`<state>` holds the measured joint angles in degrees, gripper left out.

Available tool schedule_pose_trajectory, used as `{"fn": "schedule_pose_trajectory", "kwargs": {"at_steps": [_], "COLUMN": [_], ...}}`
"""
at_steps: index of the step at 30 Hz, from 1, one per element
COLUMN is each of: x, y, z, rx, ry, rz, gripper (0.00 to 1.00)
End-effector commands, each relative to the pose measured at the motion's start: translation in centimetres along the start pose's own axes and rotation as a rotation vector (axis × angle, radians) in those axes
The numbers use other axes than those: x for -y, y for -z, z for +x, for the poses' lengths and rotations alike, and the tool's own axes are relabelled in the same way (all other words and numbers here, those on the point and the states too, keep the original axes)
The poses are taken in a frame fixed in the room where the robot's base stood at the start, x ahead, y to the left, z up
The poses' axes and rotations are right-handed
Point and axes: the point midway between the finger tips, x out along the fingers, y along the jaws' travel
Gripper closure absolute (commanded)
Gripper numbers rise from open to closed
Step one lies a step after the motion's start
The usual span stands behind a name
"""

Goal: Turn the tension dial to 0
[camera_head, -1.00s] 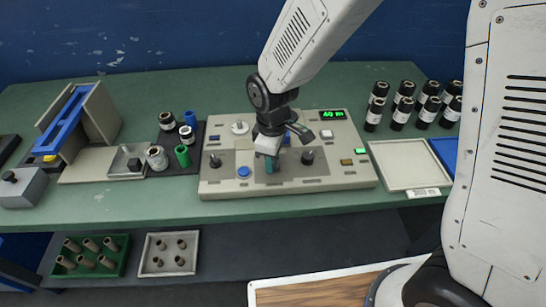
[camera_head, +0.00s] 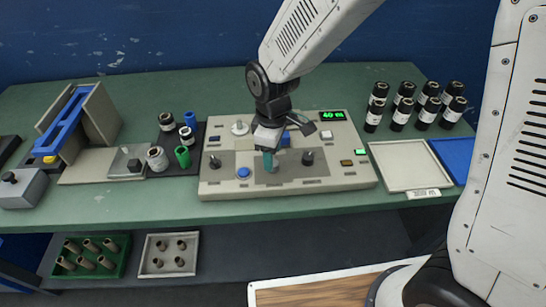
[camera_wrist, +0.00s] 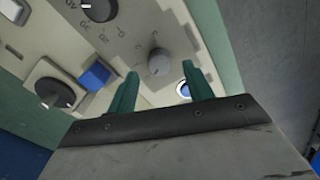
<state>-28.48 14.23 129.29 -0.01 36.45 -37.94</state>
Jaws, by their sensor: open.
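The control panel (camera_head: 225,188) lies on the green table with several knobs. A small grey knob (camera_wrist: 158,62) sits between and just beyond my fingertips in the wrist view, apart from both fingers. A black dial (camera_wrist: 98,8) with a white pointer and printed numbers lies to its upper left; it also shows right of my gripper in the head view (camera_head: 308,157). No tension label is legible. My gripper (camera_wrist: 162,74) is open with two green fingers, pointing down over the panel's middle in the head view (camera_head: 268,160). It hides the grey knob there.
A round blue button (camera_head: 243,172) and black lever (camera_head: 214,160) lie left of my gripper. A blue square button (camera_wrist: 95,75) and another knob (camera_wrist: 50,92) are close by. A green display (camera_head: 333,115) reads about 40 mm. A cream tray (camera_head: 405,165) stands right.

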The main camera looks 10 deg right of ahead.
Motion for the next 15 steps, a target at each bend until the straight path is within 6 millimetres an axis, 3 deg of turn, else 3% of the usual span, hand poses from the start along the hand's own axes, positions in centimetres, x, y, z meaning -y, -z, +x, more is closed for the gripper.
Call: {"fn": "schedule_pose_trajectory", "kwargs": {"at_steps": [6, 15], "x": [-0.1, 0.0], "y": [0.1, 0.0], "z": [-3.8, -5.3], "rx": [-0.003, 0.000], "ry": [-0.003, 0.000], "rz": [0.000, 0.000], "gripper": [0.49, 0.49]}}
